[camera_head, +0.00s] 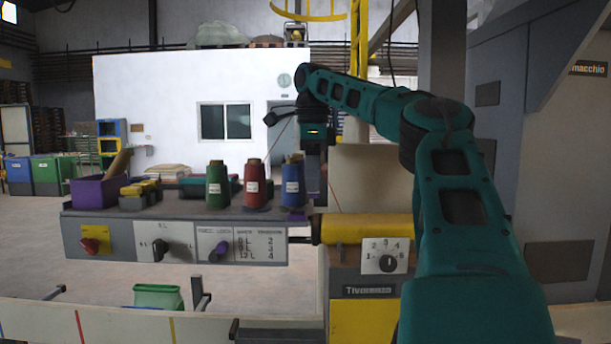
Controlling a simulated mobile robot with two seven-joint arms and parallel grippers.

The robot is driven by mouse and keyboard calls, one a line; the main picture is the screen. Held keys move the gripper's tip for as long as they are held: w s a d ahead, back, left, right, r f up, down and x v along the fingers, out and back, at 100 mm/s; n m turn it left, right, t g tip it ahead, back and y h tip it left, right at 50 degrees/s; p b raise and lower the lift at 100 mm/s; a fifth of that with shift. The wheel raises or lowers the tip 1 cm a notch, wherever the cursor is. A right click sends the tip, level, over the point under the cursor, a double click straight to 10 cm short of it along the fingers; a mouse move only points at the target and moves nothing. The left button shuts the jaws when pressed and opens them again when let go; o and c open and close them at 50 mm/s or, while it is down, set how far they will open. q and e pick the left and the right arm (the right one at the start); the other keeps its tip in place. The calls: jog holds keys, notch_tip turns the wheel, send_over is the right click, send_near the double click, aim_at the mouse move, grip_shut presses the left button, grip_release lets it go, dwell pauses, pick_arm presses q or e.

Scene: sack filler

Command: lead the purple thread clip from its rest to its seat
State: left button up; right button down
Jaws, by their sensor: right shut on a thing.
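My right gripper (313,180) comes in from the right and points down, just right of the blue thread cone (292,187). It is shut on a small purple piece that looks like the purple thread clip (313,198); the fingers hide most of it. The clip is near the right end of the grey shelf, in front of a beige panel (365,180). I cannot make out the clip's rest or seat. My left gripper is not in view.
Green (217,190) and red (255,190) thread cones stand left of the blue one on the shelf. A purple bin (100,190) is at the far left. Below are a control panel (175,242) with knobs and a yellow cylinder (365,228).

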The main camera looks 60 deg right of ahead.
jog(key=shift+s+a, duration=0.25)
jog(key=shift+s, duration=0.35)
jog(key=s+f, duration=0.1)
jog(key=s, duration=0.1)
jog(key=s+a+f+b, duration=0.1)
jog(key=s+f, duration=0.1)
jog(key=s+a+f+b, duration=0.1)
jog(key=s+f, duration=0.1)
jog(key=shift+f, duration=0.25)
jog(key=shift+w+f+b, duration=0.1)
jog(key=shift+f+b, duration=1.65)
jog(key=shift+f, duration=0.4)
jog(key=shift+f, duration=0.15)
